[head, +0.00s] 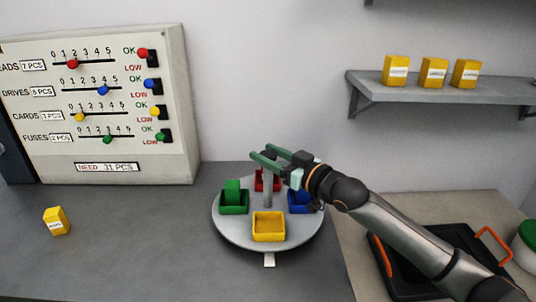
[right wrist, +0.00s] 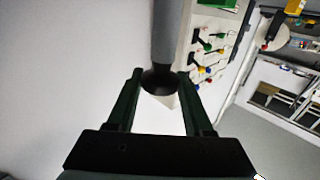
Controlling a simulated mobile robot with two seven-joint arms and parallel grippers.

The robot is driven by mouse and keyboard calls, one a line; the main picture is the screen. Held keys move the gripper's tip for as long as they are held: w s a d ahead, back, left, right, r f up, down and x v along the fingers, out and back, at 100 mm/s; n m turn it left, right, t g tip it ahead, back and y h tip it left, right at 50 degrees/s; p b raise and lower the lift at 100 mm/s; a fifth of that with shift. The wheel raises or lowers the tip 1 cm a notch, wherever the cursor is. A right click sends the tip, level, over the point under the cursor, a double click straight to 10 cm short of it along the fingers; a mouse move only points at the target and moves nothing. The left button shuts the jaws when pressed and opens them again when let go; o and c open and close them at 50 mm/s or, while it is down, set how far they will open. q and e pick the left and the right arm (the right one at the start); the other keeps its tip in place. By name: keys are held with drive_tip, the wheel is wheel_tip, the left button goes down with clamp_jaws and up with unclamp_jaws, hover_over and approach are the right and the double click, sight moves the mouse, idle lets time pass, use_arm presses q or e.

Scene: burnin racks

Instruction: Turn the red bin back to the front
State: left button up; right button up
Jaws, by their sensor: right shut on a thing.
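The round grey turntable (head: 238,232) stands on the dark counter and carries coloured bins. The red bin (head: 276,184) is at the back, partly hidden by the centre post (head: 267,190) and my right gripper. The yellow bin (head: 268,228) is at the front, the green bin (head: 233,202) at the left and the blue bin (head: 300,203) at the right. My right gripper (head: 261,152) is shut on the top of the post. In the right wrist view, the grey post (right wrist: 166,40) with its dark end lies between the fingers. My left gripper is out of view.
A panel with sliders and switches (head: 100,110) stands at the back left. A small yellow box (head: 56,221) lies on the counter at the left. A wall shelf (head: 440,88) holds yellow boxes. A black tray (head: 400,290) lies at the right, under my right arm. A pale tab (head: 269,260) marks the turntable's front.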

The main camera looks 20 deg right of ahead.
clamp_jaws()
idle(0.6)
